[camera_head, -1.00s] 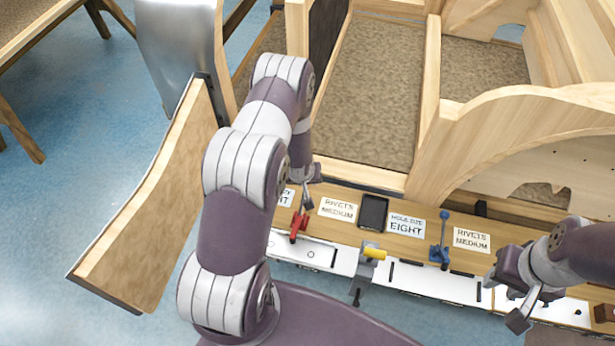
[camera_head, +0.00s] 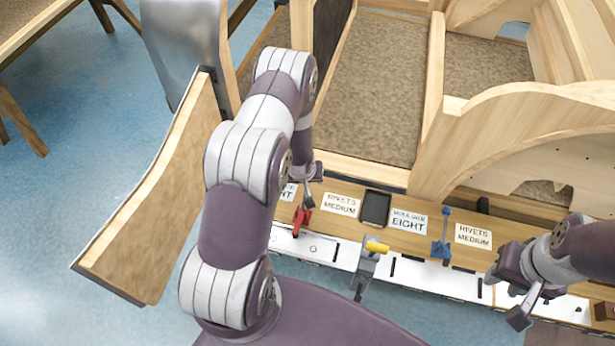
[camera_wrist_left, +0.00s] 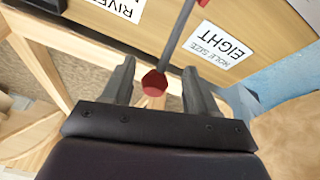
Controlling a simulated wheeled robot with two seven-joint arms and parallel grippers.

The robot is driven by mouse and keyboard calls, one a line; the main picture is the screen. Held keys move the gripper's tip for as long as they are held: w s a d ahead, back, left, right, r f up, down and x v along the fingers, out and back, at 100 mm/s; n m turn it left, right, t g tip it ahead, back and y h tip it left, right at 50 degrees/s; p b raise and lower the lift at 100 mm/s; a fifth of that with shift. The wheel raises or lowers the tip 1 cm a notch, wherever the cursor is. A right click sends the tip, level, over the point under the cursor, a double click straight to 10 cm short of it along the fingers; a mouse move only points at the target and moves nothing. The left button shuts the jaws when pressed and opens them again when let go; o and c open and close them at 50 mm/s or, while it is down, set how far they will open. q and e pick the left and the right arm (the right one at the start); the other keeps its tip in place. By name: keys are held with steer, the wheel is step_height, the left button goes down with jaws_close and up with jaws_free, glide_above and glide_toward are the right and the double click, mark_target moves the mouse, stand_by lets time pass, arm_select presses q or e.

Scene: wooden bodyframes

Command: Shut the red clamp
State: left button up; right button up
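The red clamp (camera_head: 301,221) is fixed on the white strip along the bench's front edge. Its grey lever stands up from the red base. My left gripper (camera_head: 310,188) is at the top of this lever, partly hidden by its own arm. In the left wrist view, the lever's red tip (camera_wrist_left: 154,82) lies between the two spread fingers of my left gripper (camera_wrist_left: 158,88), with a visible gap to each finger. My right gripper (camera_head: 512,303) is over the right end of the white strip, away from the red clamp; it looks open and empty.
A yellow-handled clamp (camera_head: 377,247) and a blue clamp (camera_head: 441,247) stand to the right along the same strip. A dark flat device (camera_head: 375,208) lies among paper labels (camera_head: 340,203). A wooden bodyframe (camera_head: 425,110) rises behind, and a wooden panel (camera_head: 150,210) stands left.

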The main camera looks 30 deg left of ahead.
arm_select(q)
steer(key=b+v, duration=0.1)
steer(key=v, duration=1.1)
steer(key=shift+s+r+b, duration=0.2)
steer(key=shift+r+b, duration=0.05)
steer(key=shift+b, duration=0.15)
